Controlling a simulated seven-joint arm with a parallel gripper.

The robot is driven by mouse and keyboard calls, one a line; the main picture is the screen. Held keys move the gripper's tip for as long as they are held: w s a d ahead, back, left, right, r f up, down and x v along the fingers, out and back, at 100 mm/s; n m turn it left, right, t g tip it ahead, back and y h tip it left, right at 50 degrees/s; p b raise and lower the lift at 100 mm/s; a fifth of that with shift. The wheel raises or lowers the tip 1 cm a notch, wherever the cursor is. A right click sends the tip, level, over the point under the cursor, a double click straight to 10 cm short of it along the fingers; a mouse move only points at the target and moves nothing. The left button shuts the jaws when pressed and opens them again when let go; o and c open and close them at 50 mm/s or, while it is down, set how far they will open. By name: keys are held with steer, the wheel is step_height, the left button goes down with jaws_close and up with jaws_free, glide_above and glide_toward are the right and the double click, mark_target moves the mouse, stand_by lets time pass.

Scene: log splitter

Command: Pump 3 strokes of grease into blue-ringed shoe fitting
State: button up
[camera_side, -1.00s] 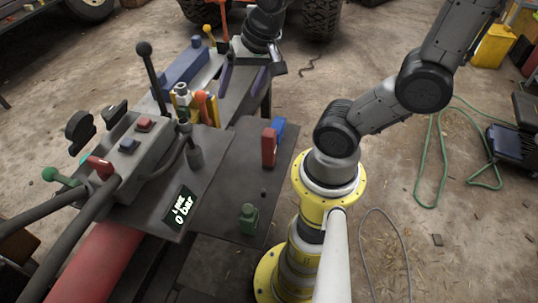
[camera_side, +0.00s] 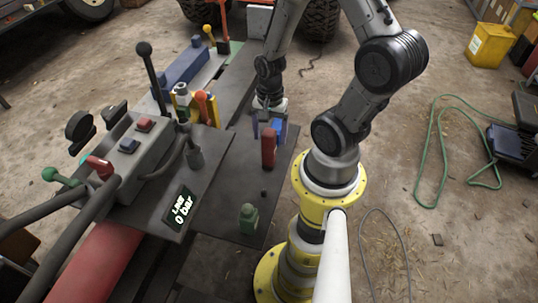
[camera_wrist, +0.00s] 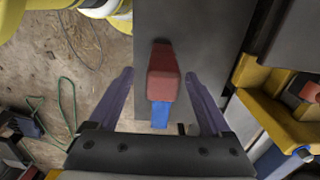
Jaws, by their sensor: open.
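My gripper (camera_side: 267,122) is open and low over the dark side table. Its two purple fingers also show in the wrist view (camera_wrist: 158,88), one on each side of a red block and a blue block. The red block (camera_side: 268,150) stands upright on the table, and it shows in the wrist view (camera_wrist: 163,75) too. The blue block (camera_side: 279,128) is just behind it, partly hidden by the gripper; in the wrist view (camera_wrist: 160,115) it lies between the fingers. No blue-ringed fitting can be made out for sure.
A yellow assembly with an orange lever (camera_side: 202,101) stands left of the gripper and close by on the right in the wrist view (camera_wrist: 262,95). A grey control box (camera_side: 135,140) with levers and a 0 bar display (camera_side: 181,207) is further left. A green bottle-like part (camera_side: 248,218) stands near the table's front.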

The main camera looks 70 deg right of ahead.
mark_target(269, 148)
steer(key=shift+w+f, duration=0.15)
steer(key=shift+f, duration=2.85)
jaws_close()
